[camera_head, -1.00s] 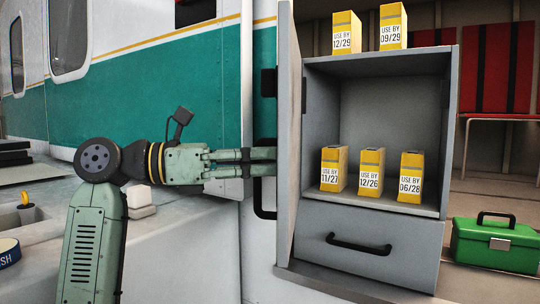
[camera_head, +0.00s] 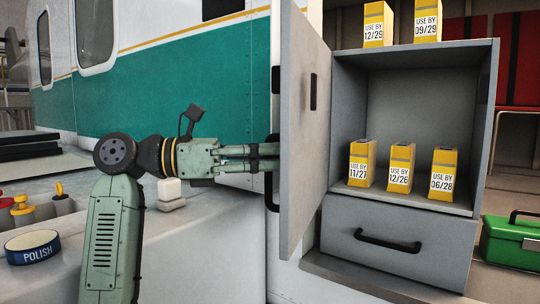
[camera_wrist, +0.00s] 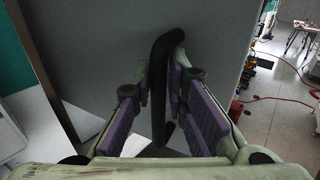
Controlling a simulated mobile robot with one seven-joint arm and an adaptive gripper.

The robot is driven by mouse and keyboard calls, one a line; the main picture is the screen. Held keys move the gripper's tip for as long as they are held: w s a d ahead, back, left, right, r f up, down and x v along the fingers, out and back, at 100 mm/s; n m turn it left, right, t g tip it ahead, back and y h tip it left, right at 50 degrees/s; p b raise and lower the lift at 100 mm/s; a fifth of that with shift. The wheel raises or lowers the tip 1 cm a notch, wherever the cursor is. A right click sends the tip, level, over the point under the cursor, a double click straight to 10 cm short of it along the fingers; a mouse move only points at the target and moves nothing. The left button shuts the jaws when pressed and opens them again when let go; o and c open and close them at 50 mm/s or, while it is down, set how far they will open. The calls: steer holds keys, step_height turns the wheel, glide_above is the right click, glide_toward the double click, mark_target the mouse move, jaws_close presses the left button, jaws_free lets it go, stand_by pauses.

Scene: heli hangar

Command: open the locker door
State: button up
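The grey locker door (camera_head: 306,130) stands open on the left side of the grey locker (camera_head: 487,120), with its inner face showing. My gripper (camera_head: 268,157) reaches from the left to the door's outer side, and its fingertips are partly hidden by the door edge. In the wrist view the door's outer face (camera_wrist: 105,45) fills the middle. The black bar handle (camera_wrist: 158,120) runs between the purple-padded fingers of my gripper (camera_wrist: 162,80), which close around it near the tips. In the head view part of the handle (camera_head: 272,195) shows below the fingers.
Several yellow boxes (camera_head: 400,168) stand inside and on top of the locker. A drawer (camera_head: 395,250) is below. A green toolbox (camera_head: 510,243) is at right. A polish tin (camera_head: 32,247) sits at left. The white and teal helicopter (camera_head: 160,85) is behind my arm.

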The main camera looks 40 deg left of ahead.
mark_target(272, 92)
steer(key=o, duration=0.3)
steer(key=shift+o, duration=0.2)
steer(key=r, duration=0.8)
steer(key=shift+s+d+r, duration=0.15)
steer(key=shift+d+r, duration=0.1)
steer(key=shift+r, duration=0.5)
steer(key=shift+w+a+r, duration=0.25)
steer(key=shift+w, duration=0.05)
steer(key=shift+s+r, duration=0.15)
steer(key=shift+c, duration=0.5)
